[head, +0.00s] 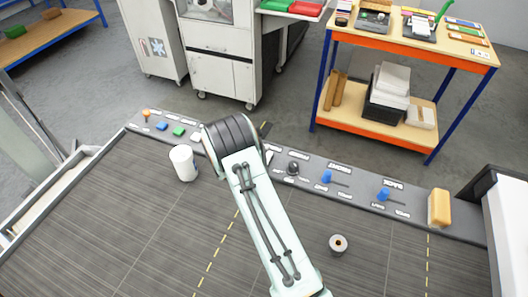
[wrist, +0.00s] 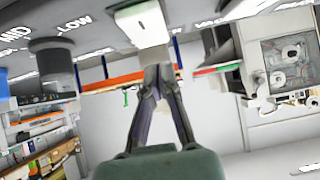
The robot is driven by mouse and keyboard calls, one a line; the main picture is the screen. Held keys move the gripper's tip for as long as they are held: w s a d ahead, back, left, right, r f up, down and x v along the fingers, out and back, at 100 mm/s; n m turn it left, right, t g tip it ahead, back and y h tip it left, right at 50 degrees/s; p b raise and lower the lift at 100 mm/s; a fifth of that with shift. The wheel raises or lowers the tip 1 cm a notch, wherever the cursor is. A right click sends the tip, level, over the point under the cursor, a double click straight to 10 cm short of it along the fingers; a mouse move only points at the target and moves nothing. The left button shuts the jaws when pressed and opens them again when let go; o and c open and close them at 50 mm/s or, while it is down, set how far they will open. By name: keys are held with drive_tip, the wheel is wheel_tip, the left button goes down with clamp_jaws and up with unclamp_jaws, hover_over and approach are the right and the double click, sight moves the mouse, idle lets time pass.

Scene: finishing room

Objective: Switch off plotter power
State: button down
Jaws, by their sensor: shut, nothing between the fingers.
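A grey control strip (head: 350,186) runs along the far edge of the dark table. No label that I can read names the plotter power. In the wrist view, a white block-like control (wrist: 143,25) on a pale plate sits on the strip, just past my fingertips. A dark round knob (wrist: 54,65) stands left of it, by the word LOW; it also shows in the head view (head: 293,168). My gripper (wrist: 158,75) is shut and empty, its tips close to the white control; I cannot tell whether they touch. My arm hides the gripper in the head view.
Left on the strip are an orange knob (head: 146,114), a blue button (head: 162,126) and a green button (head: 179,131). Right are blue levers (head: 326,177) (head: 384,194) and a yellow block (head: 439,207). A white cylinder (head: 183,163) and a small roll (head: 338,244) stand on the table.

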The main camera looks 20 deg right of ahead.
drive_tip(key=shift+w+d+f, duration=0.1)
drive_tip(key=shift+f, duration=0.9)
drive_tip(key=shift+w+d+f+g+y, duration=0.2)
drive_tip(key=shift+f+g+y, duration=0.1)
drive_tip(key=shift+g+y, duration=0.1)
drive_tip(key=shift+s+a, duration=0.15)
drive_tip(key=shift+s+a+f, duration=0.25)
drive_tip(key=shift+s+a, duration=0.35)
